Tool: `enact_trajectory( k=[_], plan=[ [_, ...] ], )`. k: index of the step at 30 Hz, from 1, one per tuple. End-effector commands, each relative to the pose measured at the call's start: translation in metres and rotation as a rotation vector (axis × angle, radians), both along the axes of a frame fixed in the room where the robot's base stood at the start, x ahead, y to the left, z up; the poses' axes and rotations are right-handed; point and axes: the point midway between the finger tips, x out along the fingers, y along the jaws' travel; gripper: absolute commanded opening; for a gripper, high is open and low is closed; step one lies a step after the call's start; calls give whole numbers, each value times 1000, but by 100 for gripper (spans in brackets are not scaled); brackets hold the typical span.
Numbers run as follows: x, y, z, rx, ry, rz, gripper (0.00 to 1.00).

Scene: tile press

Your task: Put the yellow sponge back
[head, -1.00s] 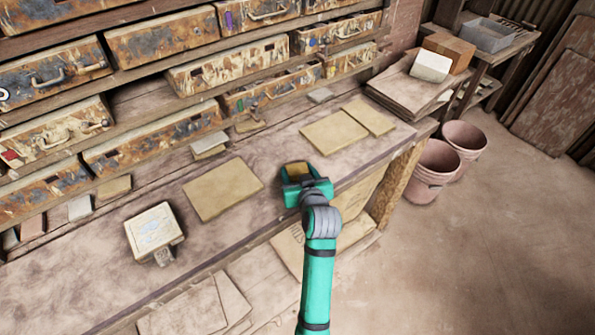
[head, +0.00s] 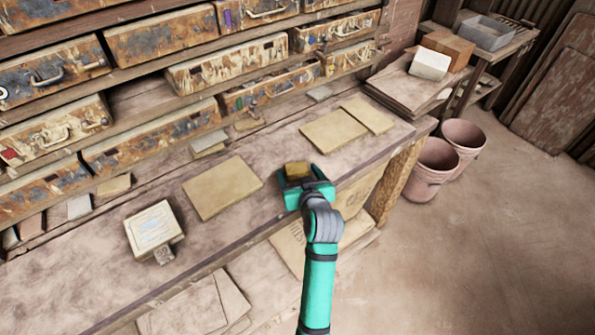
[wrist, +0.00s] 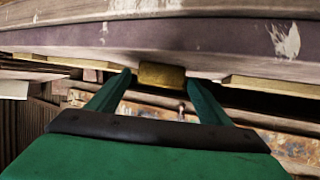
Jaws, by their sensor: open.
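The yellow sponge (head: 297,170) is a small mustard-yellow block at the bench's front part, right of the middle of the head view. My gripper (head: 304,186) is green and reaches in from the front, with the sponge just beyond it or between its fingertips. In the wrist view the sponge (wrist: 162,75) shows between the two fingertips (wrist: 160,80), with a visible gap on each side. The jaws are open and do not hold it. The sponge's underside is hidden, and the gripper covers its near side in the head view.
Flat tan tiles lie on the bench left (head: 222,188) and right (head: 334,131) of the gripper. A pale square block (head: 153,228) stands at the left. Stained drawers (head: 150,138) line the back. Pink buckets (head: 431,170) stand on the floor at the right. Bare bench surrounds the sponge.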

Motion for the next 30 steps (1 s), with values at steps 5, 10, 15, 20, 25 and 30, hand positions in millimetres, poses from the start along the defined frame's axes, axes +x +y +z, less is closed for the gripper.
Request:
enact_trajectory(
  k=[5,10,15,20,25,30],
  plan=[
    [-33,-9,14,-1,-1,-3,73],
    [-62,-16,27,-1,-1,-3,73],
    [-82,-21,36,-1,-1,-3,73],
    [-91,-22,39,0,0,-1,73],
    [-93,-23,39,0,0,-1,73],
    [-92,-23,39,0,0,-1,73]
  ],
)
